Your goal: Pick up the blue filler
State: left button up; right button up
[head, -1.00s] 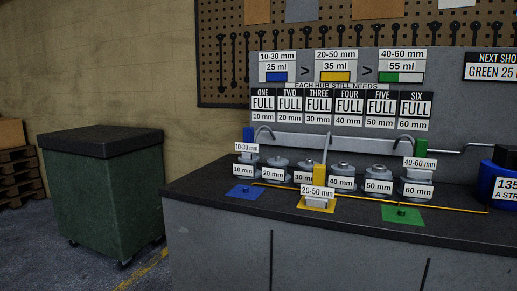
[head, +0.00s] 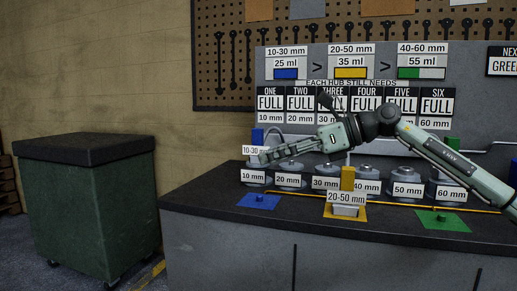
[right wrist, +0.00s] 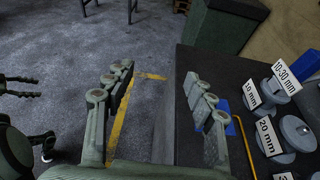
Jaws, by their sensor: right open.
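The blue filler (head: 257,136) is an upright blue block with a white 10-30 mm label, at the left end of the bench's row of hubs. In the right wrist view the blue filler (right wrist: 306,66) is at the right edge, outside my fingers. My right gripper (head: 266,157) comes in from the right and overlaps the filler's label in the head view. It is open, with an empty gap between its fingers (right wrist: 157,92) in the wrist view. Its fingers partly hide the label.
Grey hubs (head: 289,173) line the bench (head: 300,218). A blue pad (head: 260,201) lies in front at left. The yellow filler (head: 347,178) stands mid-row, and a green pad (head: 440,221) lies at right.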

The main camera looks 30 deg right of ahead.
aim_at(257, 147)
jog(key=i+l, duration=0.9)
jog(key=i, duration=0.05)
